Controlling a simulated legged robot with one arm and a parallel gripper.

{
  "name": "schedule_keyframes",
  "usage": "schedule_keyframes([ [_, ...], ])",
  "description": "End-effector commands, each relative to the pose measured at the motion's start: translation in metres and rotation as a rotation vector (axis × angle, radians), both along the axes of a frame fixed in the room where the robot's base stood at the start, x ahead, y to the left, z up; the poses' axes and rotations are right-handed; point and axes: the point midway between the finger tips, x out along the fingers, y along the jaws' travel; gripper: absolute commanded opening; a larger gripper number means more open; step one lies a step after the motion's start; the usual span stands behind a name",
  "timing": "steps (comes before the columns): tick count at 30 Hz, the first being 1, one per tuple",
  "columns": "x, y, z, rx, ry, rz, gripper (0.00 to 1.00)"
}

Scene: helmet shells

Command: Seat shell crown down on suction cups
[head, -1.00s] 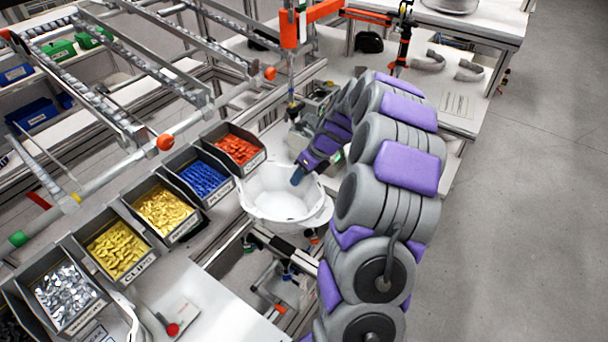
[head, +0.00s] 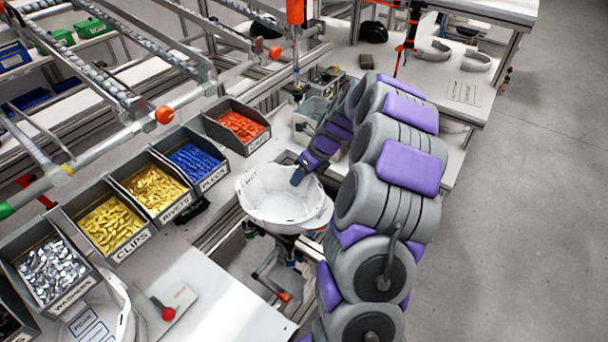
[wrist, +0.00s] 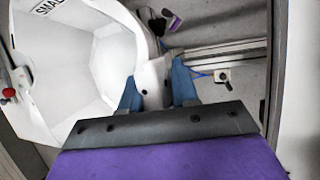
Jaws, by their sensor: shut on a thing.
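The white helmet shell (head: 283,203) hangs with its open side up and crown down in the head view. My gripper (head: 298,176) is shut on the shell's rim at its far right side. In the wrist view the shell (wrist: 85,75) fills the left, its hollow inside facing the camera. There the blue fingers of my gripper (wrist: 157,88) pinch a white part of the rim between them. Suction cups cannot be made out; the area right under the shell is mostly hidden by it, with a dark fixture showing below.
Labelled bins run along the left: washers (head: 53,272), clips (head: 112,222), rivets (head: 154,190), plugs (head: 196,164) and an orange-filled bin (head: 241,127). A red-knobbed plate (head: 168,312) lies at the front. Another white shell (head: 118,310) is partly visible at lower left.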

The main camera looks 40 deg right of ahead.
Motion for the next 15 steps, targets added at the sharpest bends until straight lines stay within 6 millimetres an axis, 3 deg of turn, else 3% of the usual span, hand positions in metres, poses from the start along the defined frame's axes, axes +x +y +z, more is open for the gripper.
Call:
schedule_keyframes([
  [15, 0.000, -0.006, -0.045, 0.009, 0.002, -0.002, 0.00],
])
